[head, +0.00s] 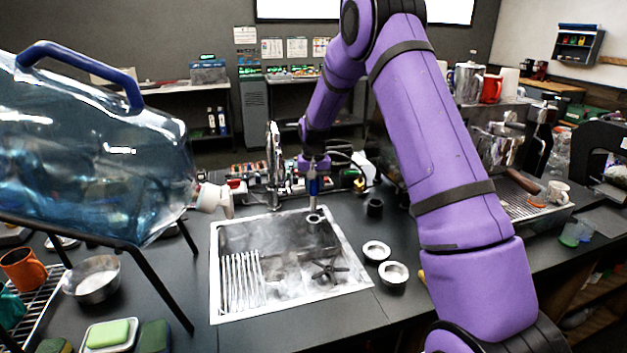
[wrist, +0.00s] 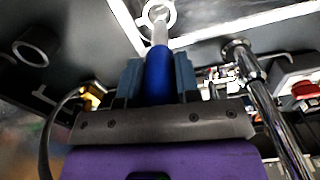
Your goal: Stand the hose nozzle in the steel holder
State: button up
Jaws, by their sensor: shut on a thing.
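The hose nozzle, with a blue grip (wrist: 159,78) and a silver tip, is between the fingers of my gripper (wrist: 158,85) in the wrist view. In the head view the nozzle (head: 313,187) hangs roughly upright below my gripper (head: 313,172). The steel holder is a pale ring (head: 315,217) at the back right part of the sink. In the wrist view the tip overlaps the holder's ring (wrist: 172,12); I cannot tell whether it is inside or just above it. The fingers are shut on the blue grip.
A chrome tap (head: 273,160) stands close left of my gripper, also in the wrist view (wrist: 262,95). A black cup (head: 374,207) and two small steel cups (head: 376,249) (head: 393,272) stand right of the sink (head: 290,308). A large water bottle (head: 90,150) is at left.

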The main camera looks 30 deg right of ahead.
aim_at(314, 211)
jog(key=shift+f, duration=3.15)
jog(key=shift+f, duration=0.5)
jog(key=o, duration=1.6)
jog(key=shift+o, duration=0.2)
jog(key=shift+r, duration=3.55)
